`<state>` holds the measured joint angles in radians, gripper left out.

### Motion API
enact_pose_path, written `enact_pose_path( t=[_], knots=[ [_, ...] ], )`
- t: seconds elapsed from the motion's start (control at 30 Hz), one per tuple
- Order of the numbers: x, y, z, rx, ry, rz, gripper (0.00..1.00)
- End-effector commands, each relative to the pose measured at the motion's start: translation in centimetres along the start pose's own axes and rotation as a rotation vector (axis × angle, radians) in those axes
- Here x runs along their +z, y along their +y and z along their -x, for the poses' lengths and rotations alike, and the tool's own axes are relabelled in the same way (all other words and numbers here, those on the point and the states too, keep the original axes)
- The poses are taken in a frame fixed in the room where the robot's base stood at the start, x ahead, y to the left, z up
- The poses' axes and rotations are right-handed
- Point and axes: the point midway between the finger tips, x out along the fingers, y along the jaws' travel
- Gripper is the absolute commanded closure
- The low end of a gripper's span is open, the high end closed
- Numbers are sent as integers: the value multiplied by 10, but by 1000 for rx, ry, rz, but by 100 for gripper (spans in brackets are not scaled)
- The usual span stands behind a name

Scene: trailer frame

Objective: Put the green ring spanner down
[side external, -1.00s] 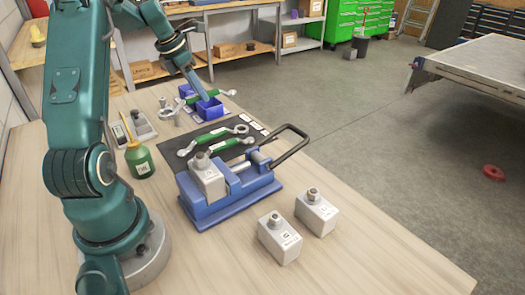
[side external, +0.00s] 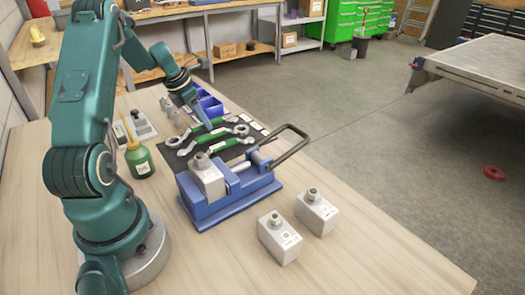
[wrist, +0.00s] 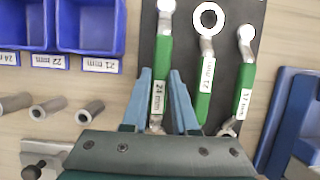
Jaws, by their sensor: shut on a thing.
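My gripper (wrist: 161,78) is shut on the green ring spanner (wrist: 162,62), whose label reads 24 mm; its grip lies between the two blue fingers. The spanner is over the left part of the black mat (wrist: 183,15), roughly parallel to the others. In the side view, my gripper (side external: 207,125) is low over the mat's far side, with the held spanner (side external: 217,122) across it. I cannot tell whether the spanner touches the mat. Two other green spanners lie on the mat, one in the middle (wrist: 205,80) and one at the right (wrist: 244,85).
Blue bins (wrist: 88,25) with size labels stand left of the mat, with metal sockets (wrist: 50,108) near them. A blue vise (side external: 230,195) is close on the near side. A green oil bottle (side external: 139,160) and two grey blocks (side external: 279,240) stand on the bench.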

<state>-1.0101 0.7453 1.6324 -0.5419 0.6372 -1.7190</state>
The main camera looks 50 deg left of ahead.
Motion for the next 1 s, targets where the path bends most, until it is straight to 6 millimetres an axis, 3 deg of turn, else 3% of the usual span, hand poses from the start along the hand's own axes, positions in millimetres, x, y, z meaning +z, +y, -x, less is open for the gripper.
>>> enact_pose_path(
  t=[0.03,0.07,0.13,0.53,1.0],
  knots=[
    [-1,0,-2,-1,0,1,100],
    [-1,0,-2,-1,1,1,69],
    [-1,0,-2,-1,1,0,43],
    [1,0,4,2,-1,0,43],
    [1,1,71,3,-1,2,43]
  ],
)
